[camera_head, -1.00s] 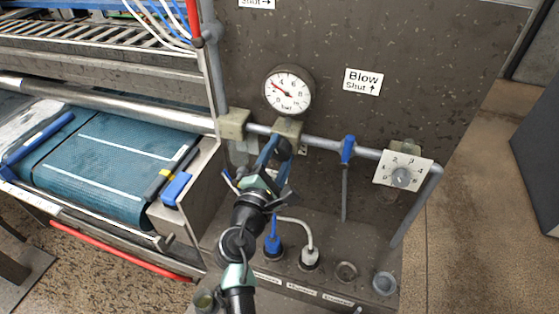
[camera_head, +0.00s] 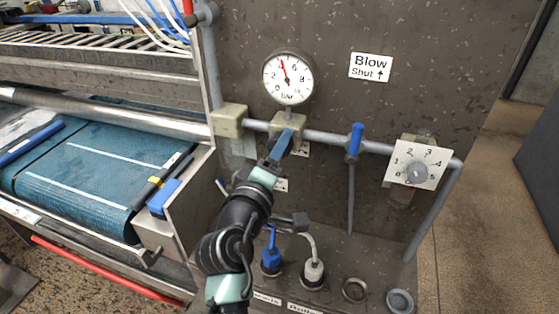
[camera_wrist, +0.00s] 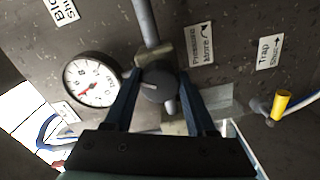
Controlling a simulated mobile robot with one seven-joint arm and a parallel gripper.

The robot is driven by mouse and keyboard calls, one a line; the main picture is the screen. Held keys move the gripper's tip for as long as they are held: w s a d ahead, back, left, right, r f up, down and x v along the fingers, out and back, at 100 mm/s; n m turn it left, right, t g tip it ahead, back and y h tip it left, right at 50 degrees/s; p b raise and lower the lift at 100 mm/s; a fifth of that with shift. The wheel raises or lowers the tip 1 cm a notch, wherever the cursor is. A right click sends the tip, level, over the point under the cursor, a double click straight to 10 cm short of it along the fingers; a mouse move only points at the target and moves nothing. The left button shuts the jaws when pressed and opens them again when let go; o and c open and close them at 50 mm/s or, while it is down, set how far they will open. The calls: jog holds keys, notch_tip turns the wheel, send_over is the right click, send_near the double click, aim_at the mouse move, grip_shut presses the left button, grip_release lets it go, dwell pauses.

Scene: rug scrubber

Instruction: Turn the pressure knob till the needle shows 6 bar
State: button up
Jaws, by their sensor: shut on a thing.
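The pressure gauge (camera_head: 288,78) is a round white dial with a thin red needle. In the head view the needle points up and slightly left, at about 4. The gauge also shows in the wrist view (camera_wrist: 90,80), tilted. The pressure knob (camera_wrist: 157,86) is dark and round with a pale mark, on a fitting below the gauge. My gripper (camera_head: 283,141) reaches up to it from below. In the wrist view its two blue fingers (camera_wrist: 160,80) stand on both sides of the knob and are shut on it. In the head view my gripper hides the knob.
A label in the wrist view reads Pressure More with a curved arrow (camera_wrist: 201,44). A blue-handled lever (camera_head: 355,140) and a square numbered dial (camera_head: 417,164) are to the right on the pipe. Plugged sockets (camera_head: 313,272) lie below. A yellow handle (camera_wrist: 281,104) is near the Trap label.

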jog(key=shift+f+m+b, duration=0.15)
jog(key=shift+m+b, duration=1.65)
jog(key=shift+m, duration=0.4)
jog(key=o, duration=1.4)
jog(key=b+v, duration=0.1)
jog(key=v, duration=1.2)
jog(key=shift+b, duration=0.3)
jog(key=b+v, duration=0.1)
jog(key=v, duration=0.8)
